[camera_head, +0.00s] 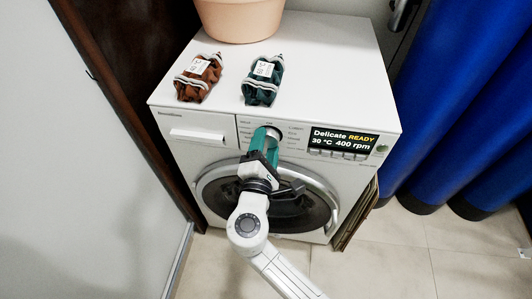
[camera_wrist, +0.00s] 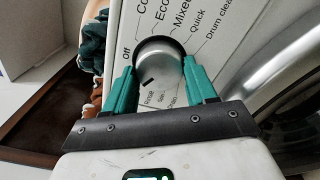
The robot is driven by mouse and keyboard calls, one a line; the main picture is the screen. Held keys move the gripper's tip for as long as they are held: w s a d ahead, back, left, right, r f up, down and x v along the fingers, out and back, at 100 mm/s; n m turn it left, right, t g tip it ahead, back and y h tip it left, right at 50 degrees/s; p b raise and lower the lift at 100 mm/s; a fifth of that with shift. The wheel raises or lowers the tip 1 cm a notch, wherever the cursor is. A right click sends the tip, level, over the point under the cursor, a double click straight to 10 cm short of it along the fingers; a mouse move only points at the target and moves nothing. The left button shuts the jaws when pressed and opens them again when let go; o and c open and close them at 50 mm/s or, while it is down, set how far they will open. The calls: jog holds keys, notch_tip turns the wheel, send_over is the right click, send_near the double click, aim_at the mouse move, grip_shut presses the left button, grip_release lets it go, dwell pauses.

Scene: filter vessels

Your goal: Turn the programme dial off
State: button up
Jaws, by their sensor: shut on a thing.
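The programme dial (camera_wrist: 160,56) is a round silver knob on the washing machine's front panel, with printed programme names around it. The word "Off" is printed at its left in the wrist view. A short black mark on the knob lies toward its lower left in that view. My gripper (camera_wrist: 160,70) has a teal finger on each side of the dial and is shut on it. In the head view my gripper (camera_head: 266,143) reaches the panel and hides most of the dial. The machine's display (camera_head: 341,140) reads "Delicate READY", 30 °C, 400 rpm.
The white washing machine (camera_head: 330,50) carries a brown bundle (camera_head: 198,79), a dark green bundle (camera_head: 263,82) and a peach pot (camera_head: 240,18). Its round door (camera_head: 300,215) is below the dial. Blue curtains (camera_head: 470,90) hang at right; a wall stands at left.

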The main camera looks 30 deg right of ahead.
jog(key=m+b, duration=0.6)
jog(key=shift+f, duration=0.25)
jog(key=m+b, duration=0.4)
jog(key=m, duration=0.1)
jog(key=shift+r+b, duration=0.25)
jog(key=shift+b, duration=0.15)
jog(key=shift+m, duration=0.4)
jog(key=o, duration=1)
jog(key=shift+r, duration=0.1)
jog(key=shift+o, duration=0.2)
jog(key=shift+s, duration=0.1)
jog(key=p+v, duration=0.1)
jog(key=v, duration=0.9)
jog(key=shift+s+a, duration=0.2)
jog(key=shift+s, duration=0.05)
